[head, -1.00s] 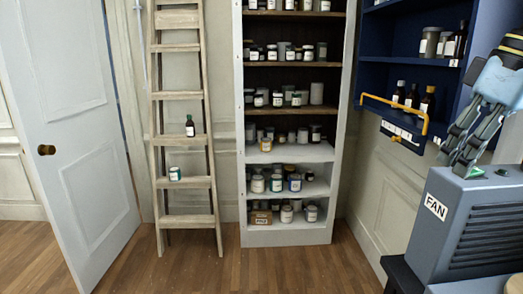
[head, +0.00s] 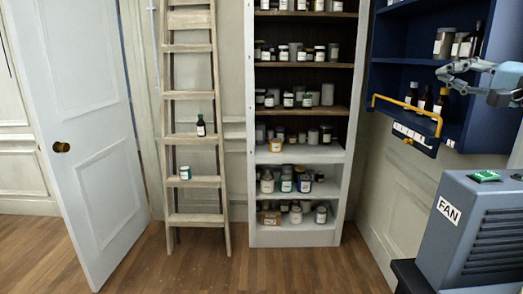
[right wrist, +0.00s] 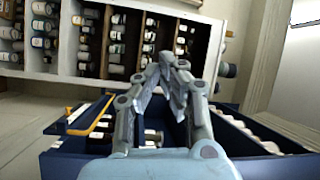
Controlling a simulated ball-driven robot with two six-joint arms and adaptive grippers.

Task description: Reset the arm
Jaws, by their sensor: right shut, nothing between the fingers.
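My right gripper (head: 447,76) is at the right of the head view, in front of the blue wall shelf (head: 400,60). Its fingers are shut with nothing between them and point left. The right wrist view shows its grey fingers (right wrist: 168,72) closed together, with the blue shelf behind and below them. My left gripper is out of view.
A grey box labelled FAN (head: 462,230) stands at lower right, with a green item (head: 484,176) on top. A yellow rail (head: 405,110) juts from the blue shelf. A tall white shelf (head: 297,238) of jars, a wooden ladder (head: 195,180) and a white door (head: 85,120) stand leftward.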

